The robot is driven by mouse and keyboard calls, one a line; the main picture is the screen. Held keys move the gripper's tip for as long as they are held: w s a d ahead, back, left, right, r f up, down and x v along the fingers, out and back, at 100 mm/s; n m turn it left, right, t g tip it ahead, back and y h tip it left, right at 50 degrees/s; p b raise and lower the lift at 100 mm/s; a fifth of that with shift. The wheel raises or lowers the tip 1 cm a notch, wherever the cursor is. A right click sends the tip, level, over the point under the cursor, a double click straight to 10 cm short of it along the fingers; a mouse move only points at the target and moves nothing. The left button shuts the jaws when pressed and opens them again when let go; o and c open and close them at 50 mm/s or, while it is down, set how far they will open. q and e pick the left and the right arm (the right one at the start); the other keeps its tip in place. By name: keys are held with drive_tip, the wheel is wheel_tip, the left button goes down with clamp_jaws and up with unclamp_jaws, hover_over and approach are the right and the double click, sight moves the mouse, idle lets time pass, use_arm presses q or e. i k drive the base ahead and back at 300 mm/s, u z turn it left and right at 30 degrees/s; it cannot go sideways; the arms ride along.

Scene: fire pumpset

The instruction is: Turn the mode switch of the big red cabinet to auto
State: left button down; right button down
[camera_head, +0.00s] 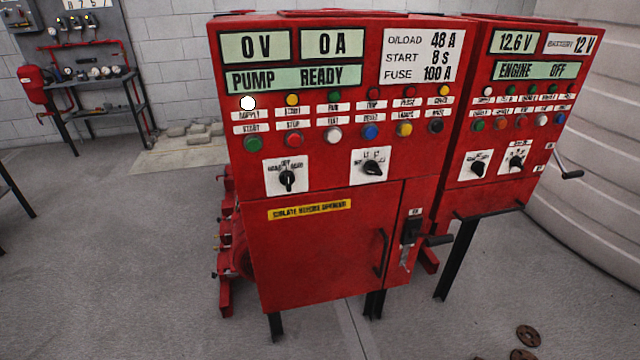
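The big red cabinet (325,270) stands on dark legs in the middle of the view. Its displays read 0 V, 0 A and PUMP READY. A black rotary switch (287,180) on a white plate sits at the lower left of its panel, with its handle about upright; the small lettering above it looks like OFF in the middle, but the rest is too blurred to read. A second black rotary switch (372,167) on a white plate sits to its right, with its handle tilted. Neither gripper is in view.
A smaller red cabinet (490,190) adjoins on the right, with two rotary switches and a crank handle (570,173). Rusty discs (528,335) lie on the floor at front right. The floor (130,270) at left is clear.

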sight(287, 177)
drive_tip(key=u, duration=1.8)
drive_tip(key=k, duration=1.3)
drive_tip(key=z, duration=1.95)
drive_tip(key=i, duration=0.5)
